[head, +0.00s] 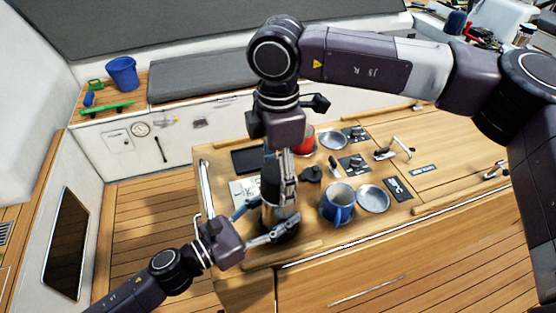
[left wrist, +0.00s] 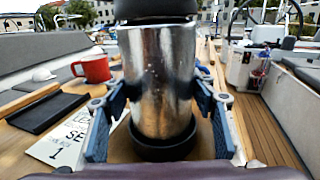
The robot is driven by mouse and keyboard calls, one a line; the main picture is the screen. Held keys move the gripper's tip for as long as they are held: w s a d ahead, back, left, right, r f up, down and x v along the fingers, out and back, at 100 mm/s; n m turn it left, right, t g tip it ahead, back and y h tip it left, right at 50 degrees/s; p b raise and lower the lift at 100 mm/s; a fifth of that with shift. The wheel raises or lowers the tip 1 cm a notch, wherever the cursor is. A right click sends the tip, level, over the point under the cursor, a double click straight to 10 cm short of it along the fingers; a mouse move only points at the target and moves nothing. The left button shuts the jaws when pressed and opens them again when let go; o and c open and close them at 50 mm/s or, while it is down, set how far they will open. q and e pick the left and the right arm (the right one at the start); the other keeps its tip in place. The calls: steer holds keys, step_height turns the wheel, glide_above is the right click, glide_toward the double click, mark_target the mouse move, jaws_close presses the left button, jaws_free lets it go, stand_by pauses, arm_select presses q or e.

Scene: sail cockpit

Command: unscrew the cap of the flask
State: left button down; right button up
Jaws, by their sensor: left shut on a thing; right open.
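The flask has a silver metal body (left wrist: 160,75) and a black base (left wrist: 162,145), and stands upright on the wooden table. Its dark cap (left wrist: 155,9) shows only in part at the top of the left wrist view. My left gripper (head: 268,229) is shut on the flask's body, one blue-padded finger on each side. My right gripper (head: 280,183) points down from above at the flask's upper part, with its fingers open at the cap's height. In the head view its finger and hand hide part of the cap; I cannot tell whether they touch.
Another plate (head: 333,140) is farther back.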

steer(key=shift+f, duration=0.65)
